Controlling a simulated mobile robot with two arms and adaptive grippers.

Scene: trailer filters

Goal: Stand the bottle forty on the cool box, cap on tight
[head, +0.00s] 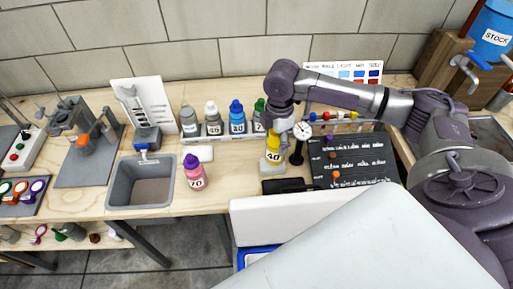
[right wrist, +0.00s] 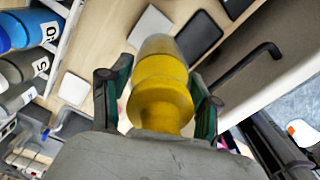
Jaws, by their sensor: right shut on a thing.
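The yellow bottle (head: 273,146) labelled 40 is upright near the bench's front edge. My right gripper (head: 279,122) comes down on it from above and is shut on it. In the right wrist view the yellow bottle (right wrist: 160,88) sits between the two fingers (right wrist: 158,98). The gripper hides its top in the head view, so I cannot tell how tight any cap is. A white-lidded box with a blue body (head: 300,212), apparently the cool box, stands in front of the bench. My left gripper is not in view.
A pink bottle (head: 195,175) labelled 70 with a purple cap stands beside the sink (head: 115,198). Several bottles stand in a rack (head: 215,138) behind. A pressure gauge (head: 302,131) and a dark board (head: 350,165) are right of the gripper. A black case (head: 288,186) lies in front.

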